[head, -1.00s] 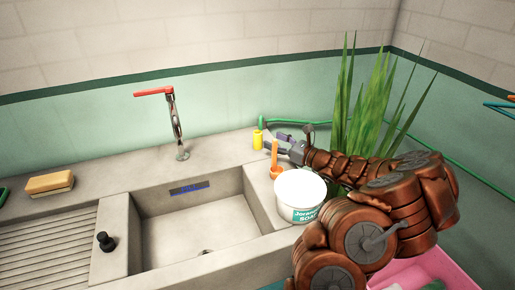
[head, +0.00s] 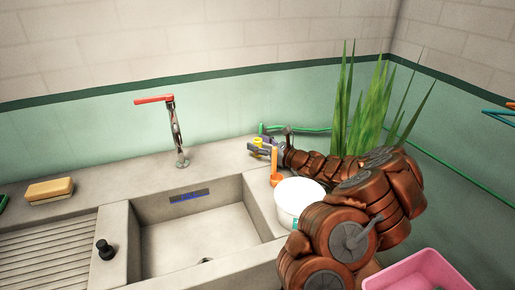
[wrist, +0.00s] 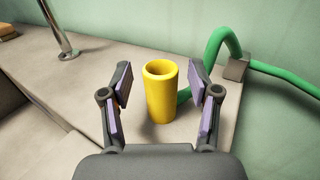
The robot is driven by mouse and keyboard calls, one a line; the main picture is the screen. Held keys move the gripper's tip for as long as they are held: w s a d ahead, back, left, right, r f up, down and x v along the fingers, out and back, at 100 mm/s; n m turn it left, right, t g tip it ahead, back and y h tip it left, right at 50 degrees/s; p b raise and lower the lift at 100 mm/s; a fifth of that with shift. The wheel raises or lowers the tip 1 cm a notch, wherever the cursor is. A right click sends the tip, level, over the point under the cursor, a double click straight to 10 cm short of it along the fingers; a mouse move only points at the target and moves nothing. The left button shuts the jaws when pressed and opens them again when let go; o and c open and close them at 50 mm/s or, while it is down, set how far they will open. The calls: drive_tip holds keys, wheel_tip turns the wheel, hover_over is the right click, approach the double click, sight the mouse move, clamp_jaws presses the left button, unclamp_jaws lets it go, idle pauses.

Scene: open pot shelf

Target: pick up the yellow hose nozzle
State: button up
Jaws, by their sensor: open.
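The yellow hose nozzle (wrist: 161,95) is an upright, hollow-topped cylinder on the grey counter in the wrist view. My gripper (wrist: 163,92) is open, with one purple-padded finger to the left of the nozzle and one to the right. Gaps show on both sides of it. In the head view the nozzle (head: 257,142) is partly hidden by my gripper (head: 262,148) at the back of the counter.
A green hose (wrist: 220,50) runs right behind the nozzle. An orange-handled tool (head: 274,165) and a white tub (head: 299,195) stand in front of my gripper. The sink (head: 190,235) and tap (head: 176,130) are left. A tall plant (head: 370,110) stands right.

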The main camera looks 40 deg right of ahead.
drive_tip(key=shift+w+a, duration=0.1)
drive_tip(key=shift+w, duration=0.25)
drive_tip(key=shift+c, duration=0.3)
clamp_jaws()
